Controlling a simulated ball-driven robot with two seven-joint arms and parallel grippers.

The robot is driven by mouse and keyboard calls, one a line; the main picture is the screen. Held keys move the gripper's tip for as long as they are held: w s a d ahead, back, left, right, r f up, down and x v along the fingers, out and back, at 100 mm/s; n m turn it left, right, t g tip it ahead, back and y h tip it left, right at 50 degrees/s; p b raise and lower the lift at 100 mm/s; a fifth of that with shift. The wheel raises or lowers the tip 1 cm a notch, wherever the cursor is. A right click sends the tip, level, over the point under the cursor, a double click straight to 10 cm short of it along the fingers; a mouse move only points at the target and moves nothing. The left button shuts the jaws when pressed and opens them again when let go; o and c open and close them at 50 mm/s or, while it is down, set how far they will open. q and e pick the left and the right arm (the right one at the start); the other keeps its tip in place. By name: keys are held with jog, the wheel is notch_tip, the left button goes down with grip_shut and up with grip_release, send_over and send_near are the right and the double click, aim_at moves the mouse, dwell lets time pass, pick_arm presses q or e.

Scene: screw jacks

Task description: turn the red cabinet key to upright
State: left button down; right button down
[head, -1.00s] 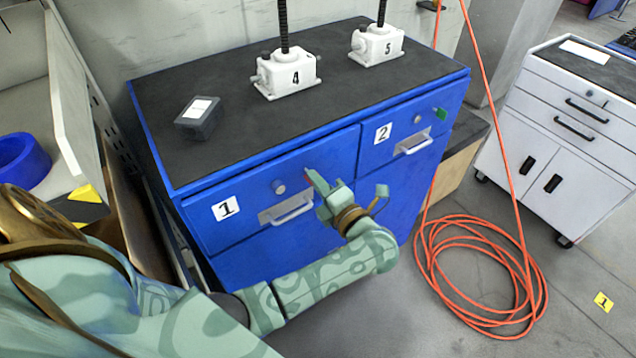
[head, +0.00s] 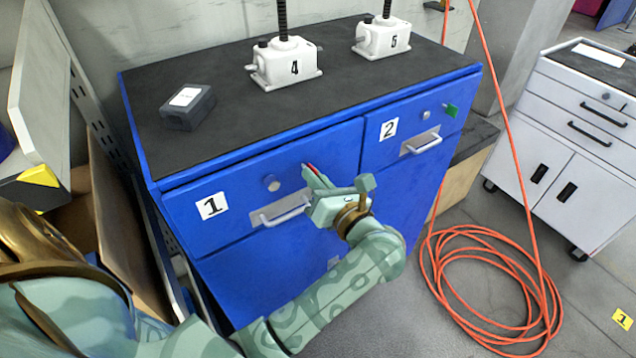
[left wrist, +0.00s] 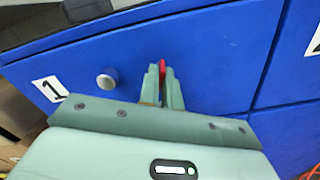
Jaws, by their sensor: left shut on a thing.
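The red key (head: 311,168) is on the front of the blue cabinet's drawer 1, right of its round knob (head: 271,183). My left gripper (head: 310,176) is at the key, its fingers pointing at the drawer front. In the left wrist view the red key (left wrist: 162,69) shows as a thin red strip between the tips of my left gripper (left wrist: 162,80), which is shut on it. Most of the key is hidden by the fingers, so its exact angle is hard to tell. My right gripper is not in view.
The blue cabinet (head: 230,280) has a drawer handle (head: 285,211) just below the gripper. A green key (head: 451,110) is on drawer 2. White screw jacks (head: 290,65) and a dark box (head: 188,107) stand on top. An orange hose (head: 490,285) lies coiled at right.

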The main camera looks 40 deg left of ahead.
pick_arm(q)
jog(key=n+b, duration=0.1)
jog(key=n, duration=0.1)
jog(key=n+b, duration=0.2)
jog(key=shift+f+n, duration=0.2)
jog(key=shift+n, duration=0.2)
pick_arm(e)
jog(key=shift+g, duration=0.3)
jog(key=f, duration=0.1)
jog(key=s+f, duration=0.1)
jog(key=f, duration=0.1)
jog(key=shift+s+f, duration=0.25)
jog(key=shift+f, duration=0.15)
pick_arm(q)
jog(key=shift+r+b, duration=0.1)
jog(key=shift+b, duration=0.25)
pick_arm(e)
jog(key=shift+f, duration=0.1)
pick_arm(q)
jog(key=shift+n, duration=0.3)
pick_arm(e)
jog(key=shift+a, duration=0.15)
pick_arm(q)
jog(key=c, duration=1.6)
grip_release()
jog(key=shift+r, duration=0.1)
